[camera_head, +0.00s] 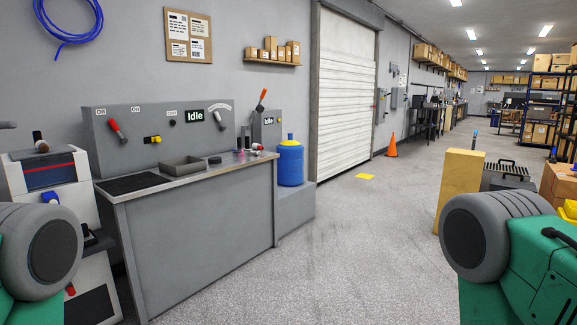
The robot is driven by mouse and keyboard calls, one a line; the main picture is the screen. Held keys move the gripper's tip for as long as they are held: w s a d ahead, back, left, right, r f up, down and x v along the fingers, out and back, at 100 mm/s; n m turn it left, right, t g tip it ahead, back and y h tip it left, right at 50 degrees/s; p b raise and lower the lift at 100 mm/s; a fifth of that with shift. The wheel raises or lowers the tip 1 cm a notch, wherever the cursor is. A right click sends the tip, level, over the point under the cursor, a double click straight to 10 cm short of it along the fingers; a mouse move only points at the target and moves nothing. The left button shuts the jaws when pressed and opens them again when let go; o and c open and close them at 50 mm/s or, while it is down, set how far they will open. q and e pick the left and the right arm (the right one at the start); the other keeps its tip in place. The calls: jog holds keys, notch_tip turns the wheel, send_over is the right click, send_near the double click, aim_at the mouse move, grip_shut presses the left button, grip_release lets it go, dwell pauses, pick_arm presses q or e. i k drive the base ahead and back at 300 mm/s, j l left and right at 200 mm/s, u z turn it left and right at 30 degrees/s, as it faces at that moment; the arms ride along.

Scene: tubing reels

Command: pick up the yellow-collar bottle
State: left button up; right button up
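A large blue bottle (290,165) with a yellow collar (290,143) and a small blue top stands upright. It rests on a low grey ledge (296,205) at the right end of the grey workbench. Its front is unobstructed. Parts of my own arms, grey and green, show at the lower left and lower right edges. Neither of my grippers is in view, and nothing of mine touches the bottle.
The workbench (200,230) with levers and an "Idle" display (194,116) fills the left. A grey tray (181,166) and small items sit on it. A yellow block (458,190) stands at right, an orange cone (392,146) farther back. The middle floor is clear.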

aim_at(290, 164)
jog(key=i+l+z, duration=0.1)
jog(key=i+z, duration=0.25)
jog(key=i, duration=0.3)
jog(key=i+z, duration=0.4)
jog(key=i, duration=0.25)
jog(key=i+j+z, duration=0.35)
jog(key=i, duration=0.25)
jog(key=i+l+z, duration=0.1)
jog(key=i+z, duration=0.15)
jog(key=i, duration=1.75)
jog(key=i+j+u, duration=0.2)
jog(key=i+u, duration=0.25)
jog(key=i, duration=0.25)
jog(key=i+u, duration=0.4)
jog(key=i, duration=0.3)
jog(key=i+l+u, duration=0.3)
jog(key=i+u, duration=0.15)
jog(key=i, duration=0.25)
